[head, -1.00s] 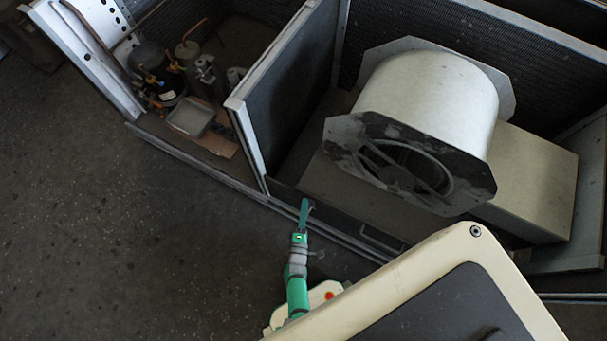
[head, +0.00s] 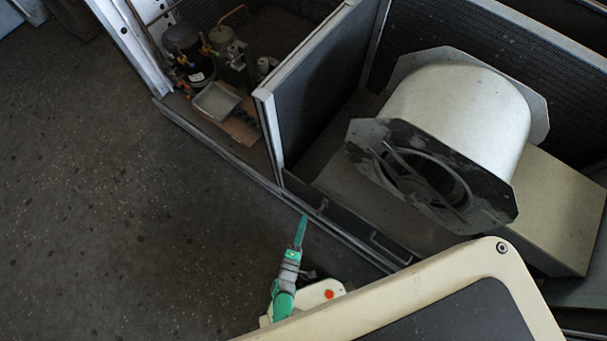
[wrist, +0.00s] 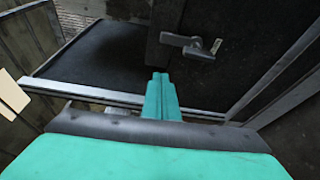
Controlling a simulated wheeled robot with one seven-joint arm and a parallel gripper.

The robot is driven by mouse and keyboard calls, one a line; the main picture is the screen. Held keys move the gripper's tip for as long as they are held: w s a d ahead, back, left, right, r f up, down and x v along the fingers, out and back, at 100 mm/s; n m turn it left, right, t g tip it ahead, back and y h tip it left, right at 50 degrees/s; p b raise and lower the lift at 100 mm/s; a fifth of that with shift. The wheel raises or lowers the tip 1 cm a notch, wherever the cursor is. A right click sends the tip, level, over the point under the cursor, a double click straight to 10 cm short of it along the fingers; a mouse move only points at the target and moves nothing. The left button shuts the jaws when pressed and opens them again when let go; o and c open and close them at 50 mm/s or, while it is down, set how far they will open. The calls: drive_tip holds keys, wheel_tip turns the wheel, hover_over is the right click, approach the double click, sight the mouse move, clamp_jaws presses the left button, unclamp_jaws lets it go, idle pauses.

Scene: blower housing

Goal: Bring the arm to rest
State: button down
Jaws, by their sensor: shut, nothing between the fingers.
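My gripper (head: 300,231) is at the end of my green and grey arm, low in the middle of the head view. Its green fingers are shut with nothing between them and point up toward the front edge of the blower housing (head: 359,242). In the wrist view my gripper (wrist: 160,82) shows from behind, fingers together. Beyond them is a pale metal sill (wrist: 85,92). I cannot tell the exact gap between fingertips and housing. The white blower drum (head: 455,110) with its dark octagonal face sits inside the housing, away from my gripper.
A dark panel with a latch handle (wrist: 190,45) stands close ahead in the wrist view. A divider wall (head: 310,85) separates the blower bay from a bay with a compressor (head: 188,55) and a small grey tray (head: 215,101). Open dark floor (head: 110,220) lies to the left.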

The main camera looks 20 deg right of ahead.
drive_tip(key=shift+s+a, duration=0.15)
drive_tip(key=shift+a, duration=0.2)
drive_tip(key=s+a+r+m+t+y, duration=0.1)
drive_tip(key=s+a+r+m+y, duration=0.25)
drive_tip(key=r, duration=0.25)
drive_tip(key=s+a+r+m+t+y, duration=0.1)
drive_tip(key=s+a+r+m+y, duration=0.1)
drive_tip(key=a+r, duration=0.35)
drive_tip(key=s+r+m+y, duration=0.2)
drive_tip(key=s+r, duration=0.1)
drive_tip(key=r, duration=1)
drive_tip(key=s+r+m+y, duration=0.3)
drive_tip(key=r, duration=1.1)
drive_tip(key=shift+d+r+m+g, duration=0.15)
drive_tip(key=shift+d+m+g, duration=0.05)
drive_tip(key=shift+m+g, duration=0.2)
drive_tip(key=shift+d, duration=0.15)
